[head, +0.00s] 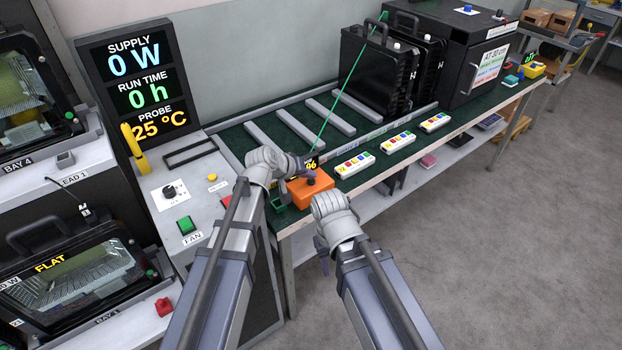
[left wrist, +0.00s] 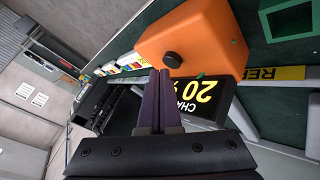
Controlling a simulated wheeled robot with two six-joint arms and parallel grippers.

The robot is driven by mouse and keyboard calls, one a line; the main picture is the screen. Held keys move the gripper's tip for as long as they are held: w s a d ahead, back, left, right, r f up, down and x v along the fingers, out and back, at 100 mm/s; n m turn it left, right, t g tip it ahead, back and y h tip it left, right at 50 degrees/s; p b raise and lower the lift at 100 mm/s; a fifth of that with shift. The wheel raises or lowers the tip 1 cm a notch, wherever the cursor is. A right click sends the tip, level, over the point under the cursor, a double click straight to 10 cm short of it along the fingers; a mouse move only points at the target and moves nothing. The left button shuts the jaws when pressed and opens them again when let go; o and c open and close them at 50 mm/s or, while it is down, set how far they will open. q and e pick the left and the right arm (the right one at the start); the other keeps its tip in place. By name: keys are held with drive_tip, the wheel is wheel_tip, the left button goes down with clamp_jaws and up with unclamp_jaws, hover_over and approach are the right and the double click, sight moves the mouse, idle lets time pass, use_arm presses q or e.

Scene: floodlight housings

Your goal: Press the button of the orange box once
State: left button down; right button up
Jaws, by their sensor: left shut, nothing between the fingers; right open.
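The orange box (head: 310,189) sits on the near left end of the green bench top. Its dark round button (head: 311,180) is on its upper face. My left gripper (head: 308,175) is shut and empty, with its fingertips close to the button in the head view. In the left wrist view the box (left wrist: 193,47) shows its black button (left wrist: 173,60) just beyond the tips of the shut fingers (left wrist: 163,72). I cannot tell whether they touch. My right gripper (head: 325,262) is in front of the bench edge, pointing down, with its fingers mostly hidden by the wrist.
A black display with yellow figures (left wrist: 205,98) stands beside the box. White strips with coloured buttons (head: 355,165) lie to the right on the bench. Black housings (head: 375,70) stand at the back. A control panel with a green switch (head: 186,225) is at left.

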sight(309, 183)
use_arm(q)
drive_tip(key=shift+r, duration=0.3)
wheel_tip(309, 183, up, 5)
drive_tip(key=p, duration=0.5)
drive_tip(key=shift+r, duration=0.1)
idle(0.7)
drive_tip(key=s+a+f+m+g+y+p, duration=0.1)
drive_tip(key=s+g+y, duration=0.1)
drive_tip(key=s, duration=0.6)
drive_tip(key=s+a+f+m+g+y+p, duration=0.1)
drive_tip(key=s+a+m+g+y, duration=0.1)
drive_tip(key=s, duration=0.7)
drive_tip(key=s+a+f+m+g+y+p, duration=0.1)
drive_tip(key=s+a+g+y, duration=0.1)
drive_tip(key=s, duration=0.6)
drive_tip(key=shift+s+a+f+g+y, duration=0.25)
drive_tip(key=shift+s+f+g+y, duration=0.15)
drive_tip(key=shift+g+y, duration=0.3)
